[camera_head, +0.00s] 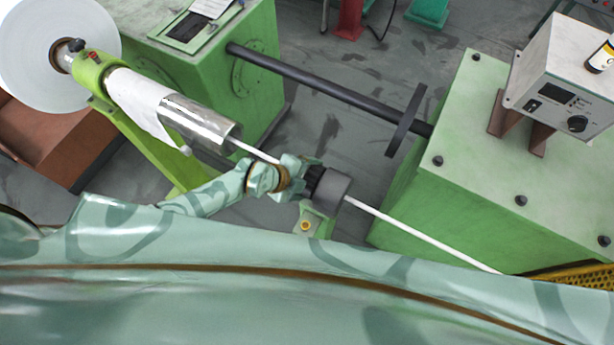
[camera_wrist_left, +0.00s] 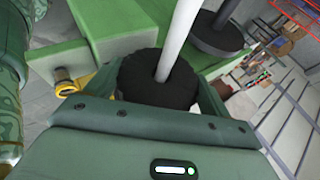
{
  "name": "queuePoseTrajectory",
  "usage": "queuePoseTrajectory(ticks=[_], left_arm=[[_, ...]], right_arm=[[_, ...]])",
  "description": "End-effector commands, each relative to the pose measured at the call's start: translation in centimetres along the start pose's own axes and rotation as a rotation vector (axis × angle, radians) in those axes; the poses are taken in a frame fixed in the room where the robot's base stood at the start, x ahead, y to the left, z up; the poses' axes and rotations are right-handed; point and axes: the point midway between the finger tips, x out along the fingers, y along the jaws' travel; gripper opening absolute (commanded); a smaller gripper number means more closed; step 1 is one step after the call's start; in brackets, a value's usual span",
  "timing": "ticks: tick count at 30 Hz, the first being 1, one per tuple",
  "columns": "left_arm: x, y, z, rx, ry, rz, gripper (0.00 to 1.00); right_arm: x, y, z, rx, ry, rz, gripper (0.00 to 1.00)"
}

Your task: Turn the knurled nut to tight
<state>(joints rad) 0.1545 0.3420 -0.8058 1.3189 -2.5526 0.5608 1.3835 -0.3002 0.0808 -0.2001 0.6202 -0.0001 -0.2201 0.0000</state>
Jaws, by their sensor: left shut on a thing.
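The knurled nut (camera_head: 314,179) is a dark ribbed ring against the grey cylindrical die holder (camera_head: 331,189), with a white rod (camera_head: 378,213) running through its middle. My left gripper (camera_head: 303,175) has come in from the left and is shut on the nut. In the left wrist view the nut is a black disc (camera_wrist_left: 135,80) between my left fingers (camera_wrist_left: 157,92), its lower edge hidden by the gripper body. The white rod (camera_wrist_left: 178,40) passes through it. No tight mark can be made out. My right gripper is not in view.
A white and metal tube (camera_head: 200,119) on a green stand lies behind my left gripper, beside a large pale disc (camera_head: 45,50). A green cabinet (camera_head: 470,150) carrying a control box (camera_head: 560,85) stands at right. A dark shaft (camera_head: 310,85) crosses behind. Grey floor shows between.

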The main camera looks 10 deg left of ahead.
Motion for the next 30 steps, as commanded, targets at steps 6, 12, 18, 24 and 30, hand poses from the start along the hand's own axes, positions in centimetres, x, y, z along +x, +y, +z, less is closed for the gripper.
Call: queuePoseTrajectory(ticks=[6, 12, 18, 24, 30], left_arm=[[0.0, 0.1, -0.1, -0.002, 0.001, 0.002, 1.0], [-0.6, 0.1, 0.0, -0.002, 0.001, 0.002, 1.0], [-4.3, 0.1, 0.0, -0.001, 0.001, 0.001, 1.0], [-9.8, 0.2, 0.0, -0.001, 0.001, 0.002, 1.0], [-14.2, 0.2, 0.0, 0.0, 0.001, 0.003, 1.0]], right_arm=[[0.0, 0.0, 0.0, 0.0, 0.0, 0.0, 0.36], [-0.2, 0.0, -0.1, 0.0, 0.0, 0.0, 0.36], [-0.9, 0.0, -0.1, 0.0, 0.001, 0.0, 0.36], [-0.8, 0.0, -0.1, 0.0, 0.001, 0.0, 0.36], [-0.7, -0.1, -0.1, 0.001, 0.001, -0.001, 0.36]])
